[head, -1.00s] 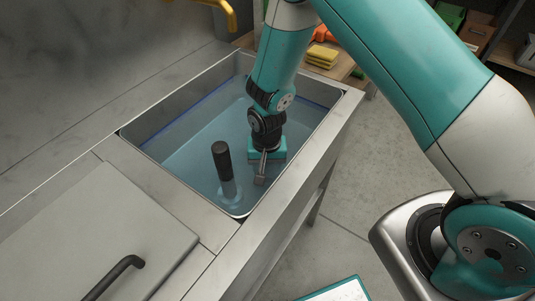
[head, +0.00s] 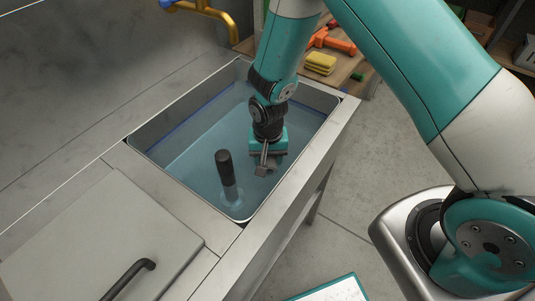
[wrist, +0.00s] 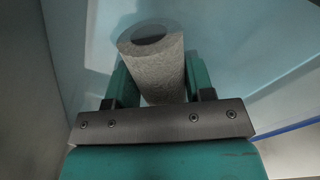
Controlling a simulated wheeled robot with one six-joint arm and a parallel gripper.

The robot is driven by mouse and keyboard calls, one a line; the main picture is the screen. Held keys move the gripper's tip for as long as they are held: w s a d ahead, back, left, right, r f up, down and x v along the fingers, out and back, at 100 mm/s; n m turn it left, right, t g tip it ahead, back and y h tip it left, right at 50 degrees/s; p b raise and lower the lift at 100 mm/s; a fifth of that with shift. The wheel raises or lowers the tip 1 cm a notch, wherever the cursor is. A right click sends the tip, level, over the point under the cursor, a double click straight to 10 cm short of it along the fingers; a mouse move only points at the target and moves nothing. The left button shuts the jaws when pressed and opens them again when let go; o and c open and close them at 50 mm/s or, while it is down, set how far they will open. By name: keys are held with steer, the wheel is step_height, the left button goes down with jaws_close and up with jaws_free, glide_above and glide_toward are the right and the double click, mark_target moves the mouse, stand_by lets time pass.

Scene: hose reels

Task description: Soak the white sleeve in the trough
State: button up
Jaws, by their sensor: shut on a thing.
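The white sleeve (wrist: 158,72) is a pale, rough-textured cylinder with a round end, seen in the wrist view. My gripper (wrist: 155,88) is shut on it, with a teal finger on each side. In the head view my gripper (head: 266,160) points down inside the trough (head: 185,205), near its right wall. The trough is a metal basin holding blue water (head: 205,150). The sleeve is hidden behind my gripper in the head view. I cannot tell whether it touches the water.
A dark-topped upright pipe (head: 225,168) stands in the water left of my gripper. A yellow tap (head: 215,15) is above the far end. A grey board with a black handle (head: 128,279) covers the near counter. Yellow sponges (head: 320,63) lie on a shelf behind.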

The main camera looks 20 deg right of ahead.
step_height(320, 180, up, 15)
steer(key=p, duration=1.1)
steer(key=shift+f, duration=0.15)
stand_by(0.9)
